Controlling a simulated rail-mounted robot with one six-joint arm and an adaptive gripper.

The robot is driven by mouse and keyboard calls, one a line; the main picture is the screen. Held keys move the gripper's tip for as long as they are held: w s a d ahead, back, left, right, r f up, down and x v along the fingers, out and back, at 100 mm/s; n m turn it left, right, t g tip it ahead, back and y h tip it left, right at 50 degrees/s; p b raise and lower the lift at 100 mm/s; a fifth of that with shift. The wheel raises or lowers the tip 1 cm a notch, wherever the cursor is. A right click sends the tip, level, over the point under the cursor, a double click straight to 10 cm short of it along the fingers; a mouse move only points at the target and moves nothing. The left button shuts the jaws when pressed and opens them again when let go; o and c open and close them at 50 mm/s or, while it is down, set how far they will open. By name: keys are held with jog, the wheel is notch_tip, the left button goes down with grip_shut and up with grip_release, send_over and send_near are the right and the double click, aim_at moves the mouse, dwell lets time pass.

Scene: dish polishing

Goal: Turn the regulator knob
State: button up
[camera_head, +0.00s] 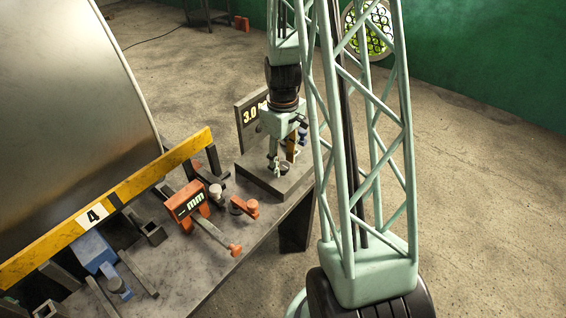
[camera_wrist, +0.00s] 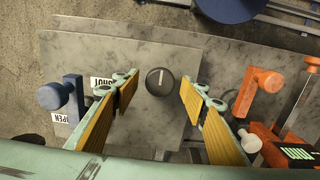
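The regulator knob (camera_wrist: 160,81) is a round black dial with a white pointer line, set on a grey plate (camera_wrist: 150,55) in the wrist view. My gripper (camera_wrist: 157,92) is open, with one yellow-padded finger on each side of the knob. Gaps show between the fingers and the knob, and I see no contact. In the head view my gripper (camera_head: 282,165) points down over the grey block (camera_head: 262,180) at the table's end. I cannot make out the knob there. A sign reading "3.0" (camera_head: 249,115) stands behind, partly hidden by my arm.
A blue lever (camera_wrist: 66,96) with SHUT and OPEN labels stands left of the fingers in the wrist view. An orange lever (camera_wrist: 258,82) stands to the right.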

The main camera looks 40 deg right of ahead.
aim_at(283, 166)
jog(key=shift+r, duration=0.1)
notch_tip(283, 166, up, 12)
dwell(1.4)
dwell(0.6)
